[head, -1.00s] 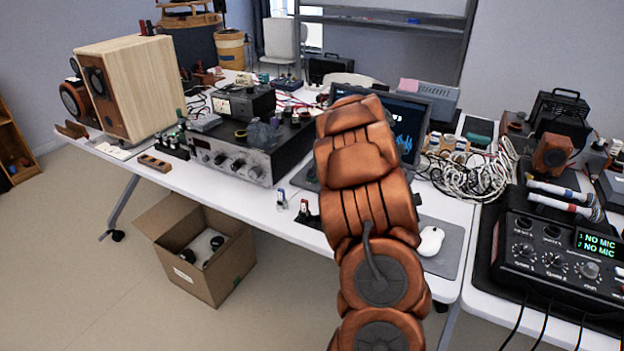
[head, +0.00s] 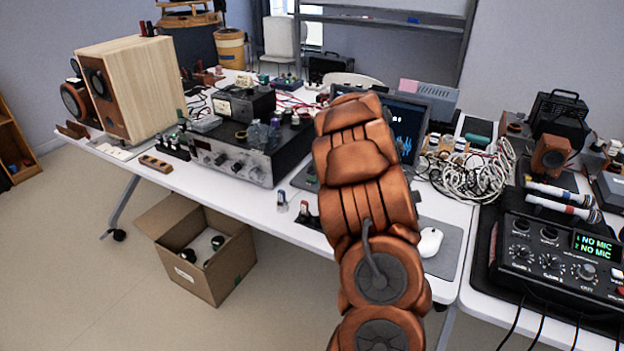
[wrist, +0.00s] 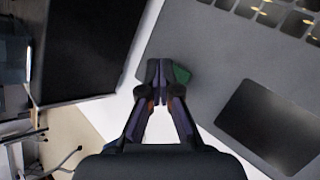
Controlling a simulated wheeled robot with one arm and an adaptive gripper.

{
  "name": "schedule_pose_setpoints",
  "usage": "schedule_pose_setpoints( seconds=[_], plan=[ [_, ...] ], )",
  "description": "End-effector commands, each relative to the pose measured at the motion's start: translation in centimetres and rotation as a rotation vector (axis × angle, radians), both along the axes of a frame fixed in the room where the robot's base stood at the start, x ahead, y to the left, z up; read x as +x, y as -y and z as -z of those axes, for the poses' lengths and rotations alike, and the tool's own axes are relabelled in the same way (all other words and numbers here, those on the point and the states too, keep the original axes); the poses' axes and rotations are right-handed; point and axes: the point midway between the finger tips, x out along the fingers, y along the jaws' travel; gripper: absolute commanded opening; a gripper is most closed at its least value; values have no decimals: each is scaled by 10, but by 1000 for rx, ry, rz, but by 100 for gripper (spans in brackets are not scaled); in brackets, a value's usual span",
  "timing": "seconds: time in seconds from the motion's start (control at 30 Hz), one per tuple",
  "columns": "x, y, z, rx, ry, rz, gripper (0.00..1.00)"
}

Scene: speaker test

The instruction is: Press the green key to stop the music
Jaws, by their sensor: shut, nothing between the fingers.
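A green piece (wrist: 181,73), which looks like the green key, shows in the wrist view at the corner of a grey laptop body. My gripper (wrist: 160,76) is shut and empty, its fingertips directly beside the green piece and partly covering it. I cannot tell whether they touch it. In the head view my arm hides the gripper and the green piece. The laptop's screen (head: 407,128) shows blue waveform bars, partly behind my arm. Its dark touchpad (wrist: 270,122) shows in the wrist view.
A silver-fronted amplifier (head: 232,160) stands left of my arm. A white mouse (head: 430,242) lies on a grey mat at the right. A tangle of white cables (head: 470,178) and a mixer (head: 555,255) are further right. An open cardboard box (head: 215,270) is on the floor.

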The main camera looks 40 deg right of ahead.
Motion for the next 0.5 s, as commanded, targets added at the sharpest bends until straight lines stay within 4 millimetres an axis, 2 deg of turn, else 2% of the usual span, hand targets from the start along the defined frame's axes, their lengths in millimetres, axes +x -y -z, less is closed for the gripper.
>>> schedule_pose_setpoints(
  seconds=[0.5],
  plan=[
    [0,0,-42,-1,1,1,0]
  ],
)
